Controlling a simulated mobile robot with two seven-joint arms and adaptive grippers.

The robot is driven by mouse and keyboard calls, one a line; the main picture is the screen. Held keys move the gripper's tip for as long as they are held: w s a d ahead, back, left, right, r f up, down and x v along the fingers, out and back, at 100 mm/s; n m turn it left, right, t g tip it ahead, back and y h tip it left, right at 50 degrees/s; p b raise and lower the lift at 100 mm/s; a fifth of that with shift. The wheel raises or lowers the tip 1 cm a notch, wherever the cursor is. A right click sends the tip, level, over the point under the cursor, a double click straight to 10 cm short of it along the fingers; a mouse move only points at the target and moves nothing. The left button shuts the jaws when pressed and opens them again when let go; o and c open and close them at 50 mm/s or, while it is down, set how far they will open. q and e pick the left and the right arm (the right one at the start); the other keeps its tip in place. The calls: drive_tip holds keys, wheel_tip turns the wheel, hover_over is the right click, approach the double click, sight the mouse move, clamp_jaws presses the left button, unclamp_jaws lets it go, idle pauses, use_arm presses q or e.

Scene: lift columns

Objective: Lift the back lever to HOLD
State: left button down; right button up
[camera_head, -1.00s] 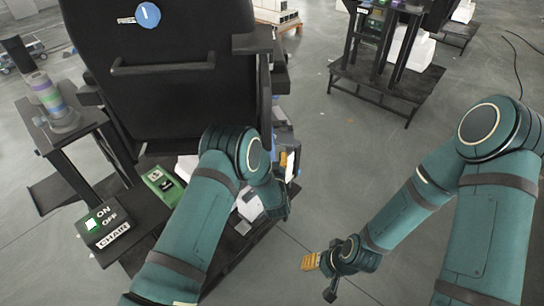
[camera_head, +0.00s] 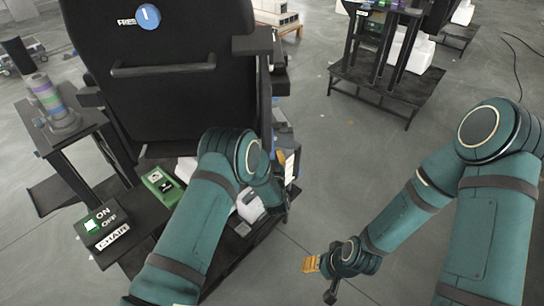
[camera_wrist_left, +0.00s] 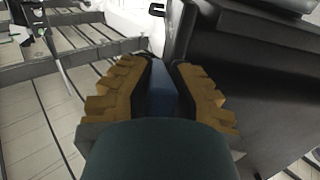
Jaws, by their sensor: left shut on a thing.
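A large black chair-like back panel (camera_head: 165,95) with a horizontal bar fills the left of the head view. A blue round knob (camera_head: 148,16) with a white mark sits at its top, beside a label that seems to read FREE. In the left wrist view my left gripper (camera_wrist_left: 163,80) has its ridged orange fingers closed on a blue lever-like piece (camera_wrist_left: 161,92), beside a black panel. In the head view my left arm mostly hides that gripper, low at the panel's right side. My right gripper (camera_head: 318,268) hangs over the floor, touching nothing visible; its finger gap is unclear.
A switch box (camera_head: 97,225) marked ON, OFF and CHAIR stands at the lower left, near a green device (camera_head: 160,184). A side stand (camera_head: 75,130) carries a striped cylinder (camera_head: 45,92). Another black platform (camera_head: 385,85) stands at the back right. Floor between is clear.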

sight(272, 154)
use_arm(q)
drive_tip(key=shift+r, duration=0.1)
drive_tip(key=r+g+p, duration=0.2)
drive_tip(key=p, duration=0.1)
drive_tip(key=shift+s+r, duration=0.2)
drive_tip(key=shift+s, duration=0.05)
drive_tip(key=shift+s+r+g+h+p, duration=0.15)
drive_tip(key=shift+r+g+h+p, duration=0.15)
drive_tip(key=shift+r+g+p, duration=0.6)
drive_tip(key=shift+w+r, duration=0.2)
drive_tip(key=shift+r, duration=0.75)
drive_tip(key=c, duration=0.9)
unclamp_jaws()
drive_tip(key=shift+o, duration=0.2)
